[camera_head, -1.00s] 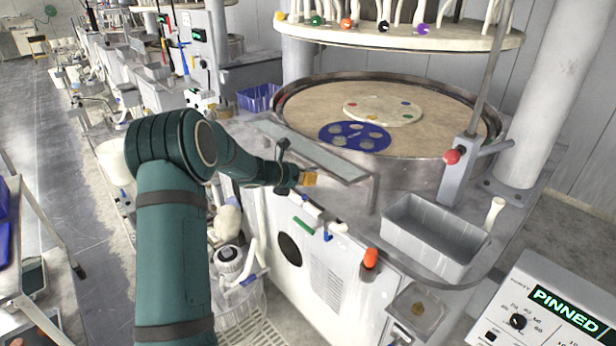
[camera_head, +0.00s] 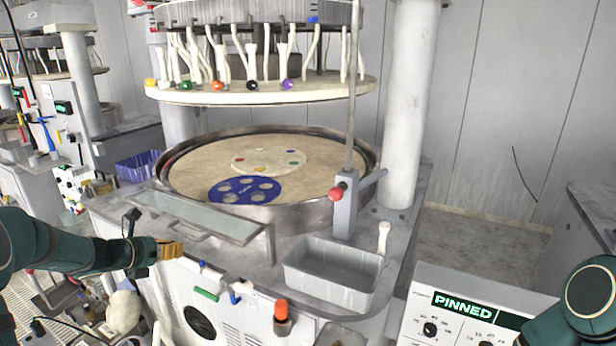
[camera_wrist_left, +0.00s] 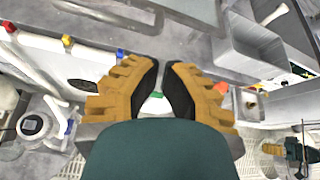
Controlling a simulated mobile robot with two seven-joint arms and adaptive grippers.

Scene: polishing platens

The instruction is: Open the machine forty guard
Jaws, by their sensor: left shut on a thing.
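The guard (camera_head: 195,217) is a long, clear panel in a grey frame along the front of the round platen; it lies low and nearly flat. A thin grey handle bar (camera_head: 184,238) is on its front edge. My left gripper (camera_head: 180,248), with yellow fingers, is just in front of and below this bar. In the left wrist view, its fingers (camera_wrist_left: 165,72) are nearly together; what they hold cannot be made out. The guard's edge (camera_wrist_left: 185,10) shows at the top there. My right gripper (camera_wrist_left: 272,148) shows small at the right of that view, jaws unclear.
A grey bin (camera_head: 330,275) stands right of the guard, near a post with a red knob (camera_head: 336,194). An orange knob (camera_head: 281,310) and a green handle (camera_head: 206,295) are on the machine's front. A control box with a "PINNED" display (camera_head: 463,307) is at lower right.

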